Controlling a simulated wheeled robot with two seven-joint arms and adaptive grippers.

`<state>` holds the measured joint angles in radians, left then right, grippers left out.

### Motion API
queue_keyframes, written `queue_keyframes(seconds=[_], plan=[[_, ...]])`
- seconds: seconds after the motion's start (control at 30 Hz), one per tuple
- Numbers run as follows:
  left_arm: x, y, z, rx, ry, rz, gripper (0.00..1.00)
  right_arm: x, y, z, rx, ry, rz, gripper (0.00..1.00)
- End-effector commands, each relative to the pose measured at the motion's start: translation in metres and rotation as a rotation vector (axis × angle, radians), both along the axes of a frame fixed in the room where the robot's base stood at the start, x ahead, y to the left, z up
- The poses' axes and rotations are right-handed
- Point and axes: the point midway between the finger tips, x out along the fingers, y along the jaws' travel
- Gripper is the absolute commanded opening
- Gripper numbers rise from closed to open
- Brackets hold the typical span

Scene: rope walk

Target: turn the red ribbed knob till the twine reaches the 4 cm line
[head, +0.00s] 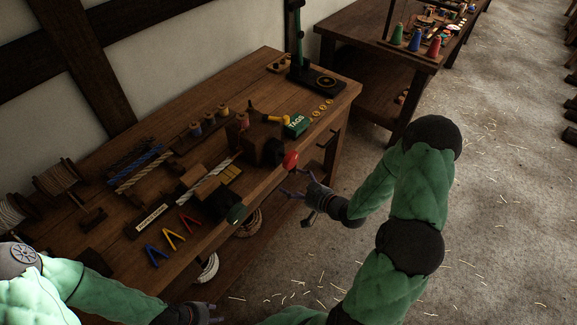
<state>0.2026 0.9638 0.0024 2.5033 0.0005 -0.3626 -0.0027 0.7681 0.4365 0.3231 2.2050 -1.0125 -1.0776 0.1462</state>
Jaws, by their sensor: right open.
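The red ribbed knob (290,160) sticks out on the right of a dark wooden block (268,140) near the bench's front edge. My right gripper (294,184) is open and empty, just below and in front of the knob, with its fingers pointing toward it. They look apart from the knob. A pale twisted strand (208,178) lies left of the block; I cannot tell if it is the twine. The 4 cm line is too small to make out. My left gripper (212,312) is at the bottom, away from the bench top; its jaw opening is unclear.
The wooden bench (262,70) holds a green TAGS box (297,125), a yellow piece (277,119), spools, and red, yellow and blue V-shaped tools (171,239). A dark stand (316,80) is at the far end. The straw-strewn floor (490,230) at right is open.

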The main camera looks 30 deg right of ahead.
Motion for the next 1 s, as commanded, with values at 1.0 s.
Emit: queue_keyframes(seconds=[1.0], plan=[[0.000, 0.000, -0.048, 0.000, 0.000, 0.000, 0.40, 0.029, -0.024, 0.070, -0.079, -0.360, 0.125, 0.89]])
